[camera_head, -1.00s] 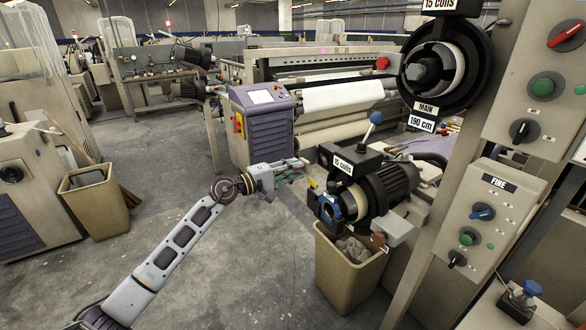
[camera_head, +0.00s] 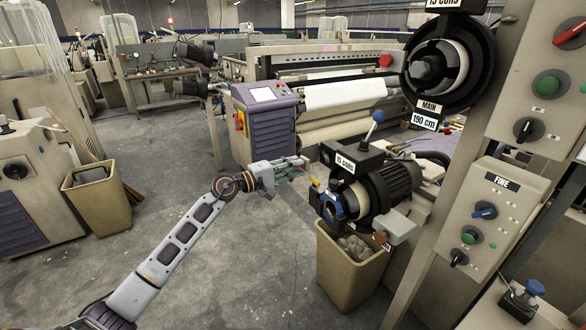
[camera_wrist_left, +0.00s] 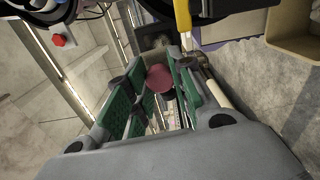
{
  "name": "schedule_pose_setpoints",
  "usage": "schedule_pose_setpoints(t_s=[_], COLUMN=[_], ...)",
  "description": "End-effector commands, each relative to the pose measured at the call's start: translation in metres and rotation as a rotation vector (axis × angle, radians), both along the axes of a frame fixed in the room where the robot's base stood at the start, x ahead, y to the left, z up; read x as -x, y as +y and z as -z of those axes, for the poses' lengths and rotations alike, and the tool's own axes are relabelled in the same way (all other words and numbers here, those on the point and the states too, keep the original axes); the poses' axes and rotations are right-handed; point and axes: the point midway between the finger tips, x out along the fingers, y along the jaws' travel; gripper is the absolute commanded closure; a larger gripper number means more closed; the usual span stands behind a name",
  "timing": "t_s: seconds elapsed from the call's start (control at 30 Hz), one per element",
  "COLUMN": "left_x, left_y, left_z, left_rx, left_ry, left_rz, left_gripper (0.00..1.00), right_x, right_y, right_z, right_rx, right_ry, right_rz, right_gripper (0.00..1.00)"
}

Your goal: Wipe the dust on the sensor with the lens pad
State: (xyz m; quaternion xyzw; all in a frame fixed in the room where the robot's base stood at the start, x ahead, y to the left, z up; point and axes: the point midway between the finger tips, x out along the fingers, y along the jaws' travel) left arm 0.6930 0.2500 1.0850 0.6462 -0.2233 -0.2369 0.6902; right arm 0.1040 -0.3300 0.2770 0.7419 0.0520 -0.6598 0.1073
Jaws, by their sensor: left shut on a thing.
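My left gripper (camera_head: 298,167) reaches in from the left, just left of the front yarn feeder (camera_head: 380,188), which carries a "15 coils" label. In the left wrist view, its green-padded fingers (camera_wrist_left: 158,88) are shut on a round dull-red pad (camera_wrist_left: 160,78), which looks like the lens pad. A dark square part (camera_wrist_left: 154,42) lies just beyond the pad; it may be the sensor, but I cannot tell. I cannot make out dust, or whether the pad touches anything. A yellow part (camera_wrist_left: 183,15) is close by. My right gripper is not in view.
A bin with crumpled contents (camera_head: 350,280) stands under the feeder. A second feeder (camera_head: 448,65) and control panels (camera_head: 495,215) are on the right. A loom with a purple cabinet (camera_head: 265,125) stands behind. The floor (camera_head: 230,270) left of the bin is clear.

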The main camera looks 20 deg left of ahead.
Motion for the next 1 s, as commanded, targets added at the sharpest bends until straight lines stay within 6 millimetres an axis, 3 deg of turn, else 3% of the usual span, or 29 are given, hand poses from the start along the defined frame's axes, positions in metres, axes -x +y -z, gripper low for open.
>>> schedule_pose_setpoints(t_s=[0.57, 1.0], left_x=[-0.004, -0.026], left_y=[-0.002, -0.020], left_z=[0.000, -0.002], left_rx=[0.002, 0.004], left_ry=[0.001, 0.000], left_rz=[-0.001, 0.000], left_gripper=[0.96, 0.96], right_x=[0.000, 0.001], right_y=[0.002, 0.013], right_z=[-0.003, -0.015], right_rx=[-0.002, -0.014], right_ry=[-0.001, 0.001], right_rz=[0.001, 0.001], right_gripper=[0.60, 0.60])
